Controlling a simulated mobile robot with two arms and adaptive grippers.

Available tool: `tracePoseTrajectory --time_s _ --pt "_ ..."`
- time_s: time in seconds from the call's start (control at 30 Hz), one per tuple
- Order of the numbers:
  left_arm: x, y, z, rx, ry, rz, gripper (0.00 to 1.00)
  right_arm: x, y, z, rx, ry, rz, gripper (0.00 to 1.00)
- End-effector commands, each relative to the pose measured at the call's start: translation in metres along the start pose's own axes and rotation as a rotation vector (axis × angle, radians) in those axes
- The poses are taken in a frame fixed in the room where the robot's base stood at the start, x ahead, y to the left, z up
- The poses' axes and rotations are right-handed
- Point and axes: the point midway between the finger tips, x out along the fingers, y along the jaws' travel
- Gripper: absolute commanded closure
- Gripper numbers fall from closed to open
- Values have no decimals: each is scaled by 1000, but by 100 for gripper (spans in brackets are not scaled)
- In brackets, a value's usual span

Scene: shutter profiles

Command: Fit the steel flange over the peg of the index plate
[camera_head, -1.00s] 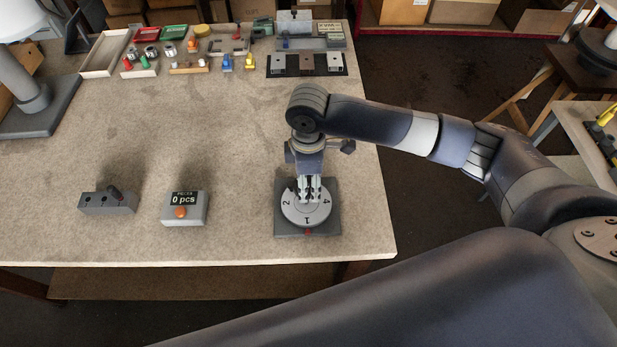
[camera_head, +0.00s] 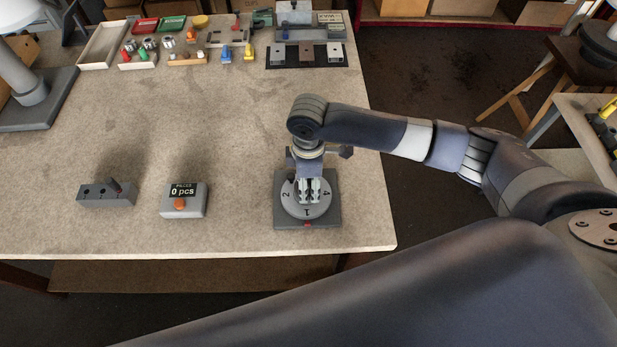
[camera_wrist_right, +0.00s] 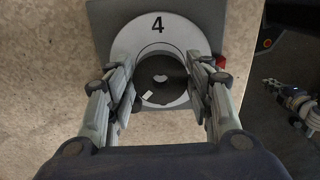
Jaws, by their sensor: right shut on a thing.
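The index plate (camera_head: 306,208) is a grey square base with a light numbered disc near the table's front right; it also shows in the right wrist view (camera_wrist_right: 200,27), with the number 4 at the top. My right gripper (camera_head: 308,192) points down over the disc, its fingers on both sides of a round dark-centred piece, the steel flange (camera_wrist_right: 160,92). It is shut on this flange, low at the middle of the disc. The peg cannot be made out, and I cannot tell whether the flange is around it. My left gripper is out of view.
A grey counter box (camera_head: 184,201) reading 0 pcs and a grey block with a lever (camera_head: 106,194) stand left of the plate. Trays and small parts (camera_head: 170,45) line the table's back. The middle of the table (camera_head: 200,115) is clear.

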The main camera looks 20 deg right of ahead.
Motion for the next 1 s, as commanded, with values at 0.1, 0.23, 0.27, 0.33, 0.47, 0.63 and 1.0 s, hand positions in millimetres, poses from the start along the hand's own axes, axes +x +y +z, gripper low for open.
tracePoseTrajectory --time_s 0.1,0.23,0.27,0.33,0.47,0.63,1.0 --pt "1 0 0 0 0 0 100 3 0 0 0 1 1 89" --pt "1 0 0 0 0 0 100 3 0 0 0 1 1 89" --pt "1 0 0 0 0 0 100 3 0 0 0 1 1 89" --pt "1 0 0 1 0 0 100 3 0 0 0 1 1 89" --pt "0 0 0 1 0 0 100 2 0 0 0 1 1 89" --pt "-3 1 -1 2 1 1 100 2 0 0 1 1 1 89" --pt "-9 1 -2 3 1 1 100 2 0 0 1 1 2 89"
